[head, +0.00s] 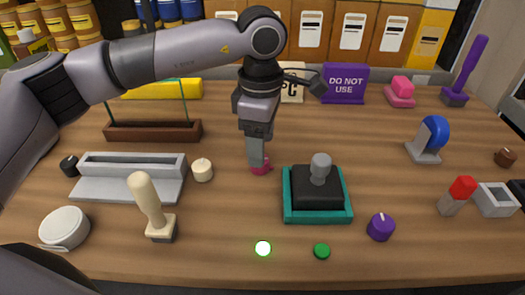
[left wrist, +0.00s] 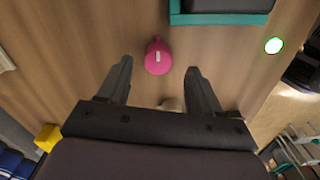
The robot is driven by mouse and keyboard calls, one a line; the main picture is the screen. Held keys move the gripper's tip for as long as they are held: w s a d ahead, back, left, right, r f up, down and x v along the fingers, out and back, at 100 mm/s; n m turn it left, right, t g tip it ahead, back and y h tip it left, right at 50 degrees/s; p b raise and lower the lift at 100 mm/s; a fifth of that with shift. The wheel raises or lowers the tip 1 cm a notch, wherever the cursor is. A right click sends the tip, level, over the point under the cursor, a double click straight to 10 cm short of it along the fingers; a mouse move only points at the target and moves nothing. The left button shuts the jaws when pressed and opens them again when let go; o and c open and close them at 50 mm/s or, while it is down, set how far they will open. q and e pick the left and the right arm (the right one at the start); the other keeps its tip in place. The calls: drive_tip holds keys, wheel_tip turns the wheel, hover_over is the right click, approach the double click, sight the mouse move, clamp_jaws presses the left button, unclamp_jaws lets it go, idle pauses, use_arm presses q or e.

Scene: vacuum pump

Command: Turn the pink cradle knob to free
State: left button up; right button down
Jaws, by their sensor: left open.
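The pink knob (head: 261,170) sits on the wooden table left of the teal-framed black block, partly hidden by my left gripper in the head view. In the left wrist view the round pink knob (left wrist: 157,60) shows whole, with a small pale mark and a narrow tip. My left gripper (head: 256,158) points down over it. In the left wrist view the two fingers of the left gripper (left wrist: 158,67) are apart, and the knob appears between and just beyond their tips. I cannot tell whether they touch it. My right gripper is not in view.
The teal-framed block (head: 287,213) with a grey post stands close on the right. A cream knob (head: 202,170) and a grey trough (head: 125,188) are on the left. A cream lever (head: 150,200), a lit green-rimmed button (head: 263,248) and a purple knob (head: 380,227) are nearer the front.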

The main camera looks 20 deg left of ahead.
use_arm(q)
drive_tip(key=shift+f, duration=2.05)
drive_tip(key=c, duration=1.1)
drive_tip(key=shift+o, duration=0.2)
